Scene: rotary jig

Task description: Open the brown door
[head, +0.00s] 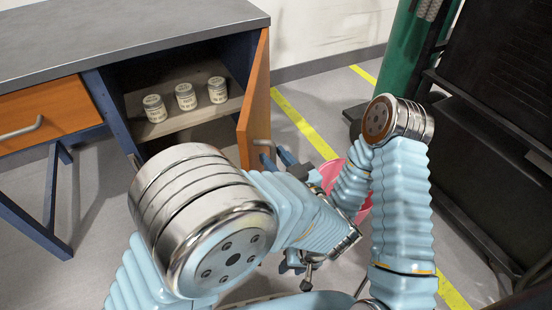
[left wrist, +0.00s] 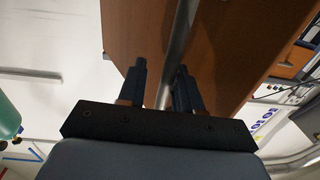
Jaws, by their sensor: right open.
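The brown door (head: 256,100) of the cabinet under the bench stands swung open, seen nearly edge-on, with the shelf exposed. Its metal handle (head: 263,142) is on the outer face. My left gripper (head: 277,157) is at this handle. In the left wrist view the handle bar (left wrist: 184,35) runs between the two fingers (left wrist: 161,70), with the brown door (left wrist: 225,45) behind. A gap shows beside the left finger; whether the fingers grip the bar is unclear. My right gripper (head: 296,264) is open and low, partly hidden by my arms, away from the door.
Several small labelled jars (head: 186,97) stand on the cabinet shelf. An orange drawer (head: 45,115) is at left under the grey benchtop (head: 130,30). A pink bin (head: 329,172) is behind my arms. A green cylinder (head: 408,50) and dark rack (head: 490,110) stand at right.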

